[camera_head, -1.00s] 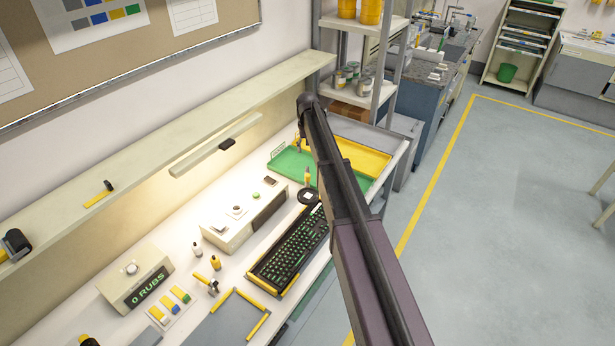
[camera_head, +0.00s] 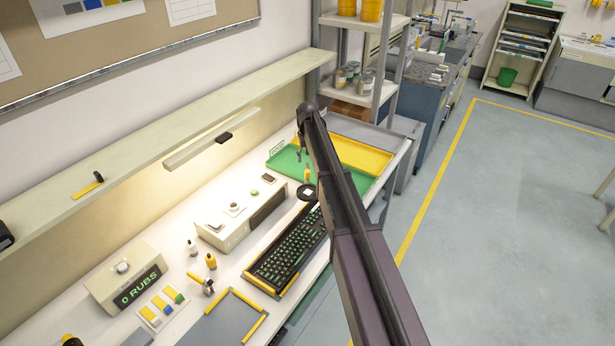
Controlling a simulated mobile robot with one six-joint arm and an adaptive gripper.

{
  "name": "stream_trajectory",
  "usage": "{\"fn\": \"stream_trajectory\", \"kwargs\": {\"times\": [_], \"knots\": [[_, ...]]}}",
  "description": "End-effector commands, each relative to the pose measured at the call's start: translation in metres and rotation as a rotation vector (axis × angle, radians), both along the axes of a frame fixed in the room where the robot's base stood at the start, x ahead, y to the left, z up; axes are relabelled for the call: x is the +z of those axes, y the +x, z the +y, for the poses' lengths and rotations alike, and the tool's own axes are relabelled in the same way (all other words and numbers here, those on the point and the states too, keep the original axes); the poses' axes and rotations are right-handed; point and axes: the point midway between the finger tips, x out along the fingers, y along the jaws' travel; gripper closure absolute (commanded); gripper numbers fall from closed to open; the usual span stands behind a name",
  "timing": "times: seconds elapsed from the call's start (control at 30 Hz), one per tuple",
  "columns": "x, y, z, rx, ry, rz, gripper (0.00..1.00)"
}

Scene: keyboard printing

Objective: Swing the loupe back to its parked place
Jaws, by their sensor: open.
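The loupe (camera_head: 306,192) appears as a small dark ring with a pale middle, at the far end of the black keyboard (camera_head: 288,245). A short yellow upright piece (camera_head: 307,174) stands just beyond it, perhaps its handle; I cannot tell how they join. My gripper (camera_head: 300,154) is small and dark, above the green tray, a little beyond and left of the yellow piece. It is open and looks apart from the loupe. My own arm hides the area right of the loupe, including any swing arm there.
A green tray (camera_head: 278,164) and yellow tray (camera_head: 362,154) lie at the bench's far end. A pale box (camera_head: 226,232) stands left of the keyboard. A lamp bar (camera_head: 195,146) hangs under the long shelf (camera_head: 120,152). The floor at right is clear.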

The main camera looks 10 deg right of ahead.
Motion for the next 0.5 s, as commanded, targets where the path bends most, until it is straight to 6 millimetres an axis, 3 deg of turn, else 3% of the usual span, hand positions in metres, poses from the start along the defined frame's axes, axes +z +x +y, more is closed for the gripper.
{"fn": "stream_trajectory", "kwargs": {"times": [0.5], "knots": [[-0.043, 0.0, 0.0, 0.0, 0.0, 0.0, 0.32]]}}
